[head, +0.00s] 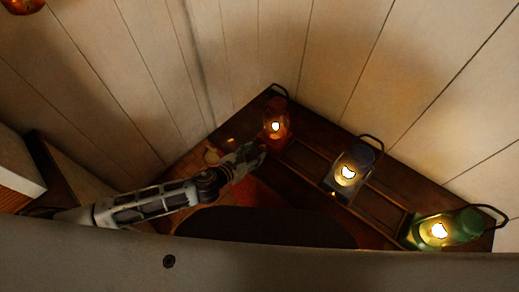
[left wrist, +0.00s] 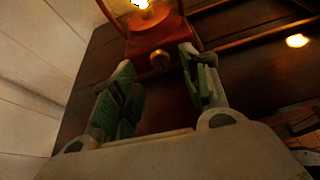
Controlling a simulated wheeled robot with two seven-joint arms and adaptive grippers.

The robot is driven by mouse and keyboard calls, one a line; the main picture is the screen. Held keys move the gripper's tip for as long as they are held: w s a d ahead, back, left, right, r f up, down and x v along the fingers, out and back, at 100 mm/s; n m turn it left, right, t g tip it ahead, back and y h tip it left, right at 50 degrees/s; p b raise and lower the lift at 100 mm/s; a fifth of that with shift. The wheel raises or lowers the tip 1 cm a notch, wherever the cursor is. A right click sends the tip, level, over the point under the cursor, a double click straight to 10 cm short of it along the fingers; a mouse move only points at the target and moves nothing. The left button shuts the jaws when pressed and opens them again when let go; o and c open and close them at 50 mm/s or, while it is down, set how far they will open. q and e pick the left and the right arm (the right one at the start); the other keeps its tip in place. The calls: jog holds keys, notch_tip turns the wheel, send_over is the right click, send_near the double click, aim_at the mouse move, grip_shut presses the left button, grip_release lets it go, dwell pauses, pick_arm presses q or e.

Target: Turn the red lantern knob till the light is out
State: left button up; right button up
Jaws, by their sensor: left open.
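The red lantern (head: 276,124) stands lit in the far corner of the dark wooden shelf. In the left wrist view its red base (left wrist: 150,40) shows at the top, with a round brass knob (left wrist: 160,60) on its front. My left gripper (head: 257,152) is just in front of the red lantern in the head view. In the left wrist view its two green-padded fingers (left wrist: 153,85) are apart and empty, one on each side below the knob. They do not appear to touch it. The top of the lantern is cut off in the wrist view. My right gripper is not in view.
A blue-grey lantern (head: 353,166) and a green lantern (head: 448,230), both lit, stand farther right along the shelf (head: 301,156). Pale plank walls (head: 335,60) rise behind. Another reddish object (head: 22,5) is at the top left.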

aim_at(262, 148)
pick_arm(q)
jog(key=shift+x, duration=2.1)
grip_shut()
jog(key=shift+n+g+p, duration=0.3)
jog(key=shift+n+p, duration=0.3)
jog(key=shift+p, duration=0.15)
jog(key=shift+w+a+n+g+h+p, duration=0.1)
jog(key=shift+n+g+h+p, duration=0.2)
jog(key=shift+n+h+p, duration=0.35)
jog(key=shift+n, duration=0.25)
